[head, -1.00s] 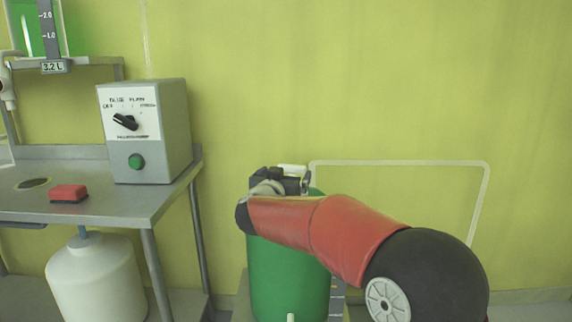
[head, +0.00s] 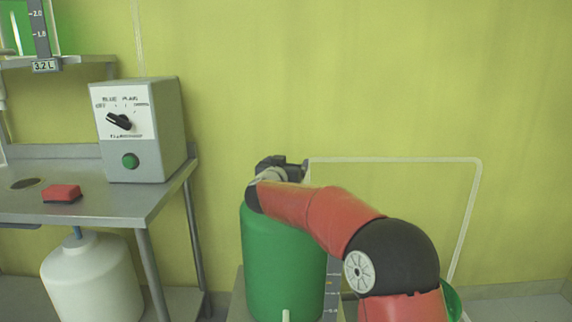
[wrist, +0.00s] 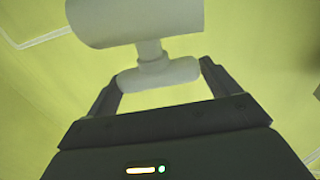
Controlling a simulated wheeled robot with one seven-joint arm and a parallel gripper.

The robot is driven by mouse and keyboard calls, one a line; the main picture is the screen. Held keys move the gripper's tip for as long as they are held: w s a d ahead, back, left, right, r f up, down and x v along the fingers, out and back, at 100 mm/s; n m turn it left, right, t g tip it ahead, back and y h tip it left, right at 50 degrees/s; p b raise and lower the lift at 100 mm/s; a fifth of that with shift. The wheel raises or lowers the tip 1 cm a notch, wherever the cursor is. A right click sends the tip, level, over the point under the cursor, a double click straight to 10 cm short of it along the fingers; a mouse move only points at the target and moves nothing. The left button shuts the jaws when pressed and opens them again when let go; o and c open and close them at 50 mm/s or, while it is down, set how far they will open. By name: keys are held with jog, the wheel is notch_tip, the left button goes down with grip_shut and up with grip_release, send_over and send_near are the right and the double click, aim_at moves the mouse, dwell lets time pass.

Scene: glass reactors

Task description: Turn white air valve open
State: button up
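The white air valve shows in the wrist view as a thick white cylinder (wrist: 135,20) with a short stem and a T-shaped handle (wrist: 158,74). The handle lies crosswise between the tips of my gripper (wrist: 160,75). The fingers are apart, one near each end of the handle; I cannot tell whether they touch it. In the head view my gripper (head: 282,168) is over the green tank (head: 282,265), near the left end of a white pipe (head: 390,160). The valve is not clearly visible there, hidden by my gripper and arm.
A steel table (head: 110,208) stands at the left with a grey control box (head: 140,130) and a red block (head: 62,193). A white jug (head: 92,280) is under it. The yellow-green wall is close behind the tank. Space above the tank is clear.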

jog(key=c, duration=0.7)
jog(key=shift+d+n+t+y+b, duration=0.1)
jog(key=shift+n+t+y+b, duration=0.2)
jog(key=shift+n+y+b, duration=0.85)
jog(key=shift+n+y, duration=0.35)
jog(key=shift+y, duration=0.9)
jog(key=o, duration=1)
jog(key=shift+s+b, duration=0.85)
jog(key=shift+s, duration=3.05)
